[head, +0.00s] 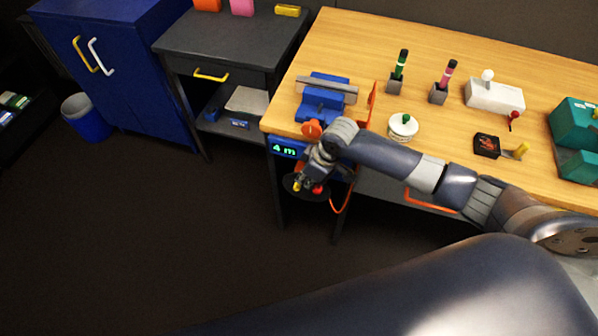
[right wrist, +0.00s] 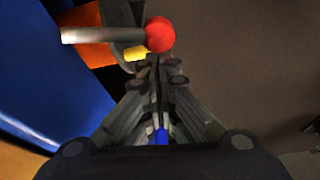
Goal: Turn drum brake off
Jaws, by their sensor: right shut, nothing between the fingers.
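A blue unit with a green "4 m" display (head: 287,148) is mounted at the table's front left edge. A dark round disc (head: 293,188) is below it, partly hidden by my right gripper. A red ball shows in the right wrist view (right wrist: 160,35) on the end of a grey metal rod (right wrist: 100,35); this looks like the brake lever. A yellow piece (right wrist: 135,53) is beside the ball. My right gripper (right wrist: 157,60) is shut and empty, its fingertips just below the red ball; I cannot tell whether they touch. My left gripper is not in view.
A blue vise (head: 322,112) stands on the wooden table above the unit. A white round pot (head: 403,128) is right of my right wrist. An orange cable (head: 344,200) hangs near the disc. The floor in front is clear.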

